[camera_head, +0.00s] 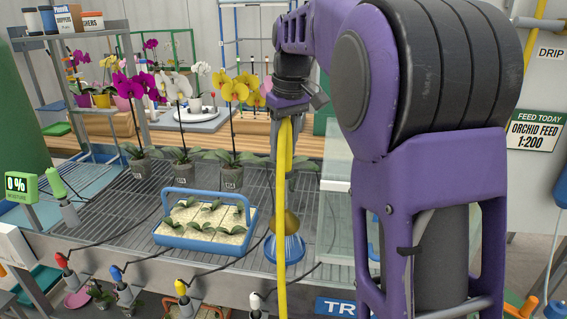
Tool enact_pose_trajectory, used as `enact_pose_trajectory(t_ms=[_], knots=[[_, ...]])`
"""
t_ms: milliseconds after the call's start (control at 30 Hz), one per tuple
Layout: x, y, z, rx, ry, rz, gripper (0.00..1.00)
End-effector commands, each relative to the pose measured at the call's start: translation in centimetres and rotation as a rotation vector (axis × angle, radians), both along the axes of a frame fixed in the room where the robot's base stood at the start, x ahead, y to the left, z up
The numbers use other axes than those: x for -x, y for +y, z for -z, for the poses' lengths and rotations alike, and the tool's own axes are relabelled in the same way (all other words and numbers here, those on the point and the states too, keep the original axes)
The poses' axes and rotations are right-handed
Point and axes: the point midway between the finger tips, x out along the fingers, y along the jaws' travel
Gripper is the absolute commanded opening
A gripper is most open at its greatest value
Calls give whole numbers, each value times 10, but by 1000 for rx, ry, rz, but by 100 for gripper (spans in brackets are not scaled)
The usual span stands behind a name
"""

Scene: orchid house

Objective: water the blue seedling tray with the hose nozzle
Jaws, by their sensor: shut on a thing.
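The blue seedling tray (172,240) sits on the wire-mesh bench, left of centre. It has a blue handle arching over it and several small green seedlings in pale medium. My gripper (288,108) is above the bench, right of the tray, and is shut on the hose nozzle. The nozzle's brass part and blue flared head (286,248) point down just right of the tray, beside it and not over it. The yellow hose (283,190) hangs in front of the nozzle and hides part of it. The fingertips are partly hidden. No water shows.
Potted orchids (184,157) stand behind the tray. A green display (21,186) reads 0% at the left. Several coloured probes (118,276) with black cables line the bench front. A clear panelled box (340,225) stands right of the nozzle, partly behind my arm.

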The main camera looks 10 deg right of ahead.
Motion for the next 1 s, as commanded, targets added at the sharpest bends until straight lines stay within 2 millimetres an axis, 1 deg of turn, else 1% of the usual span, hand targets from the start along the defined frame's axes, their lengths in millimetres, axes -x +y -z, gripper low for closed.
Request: enact_pose_trajectory(t_ms=[33, 200, 633, 867, 1000], knots=[[-1, 0, -10, 0, -2, 0, 0], [0, 0, -27, 0, 0, 1, 0], [0, 0, -51, -1, -1, 1, 0], [0, 0, -56, -1, -1, 1, 0], [0, 0, -67, -1, -1, 1, 0]])
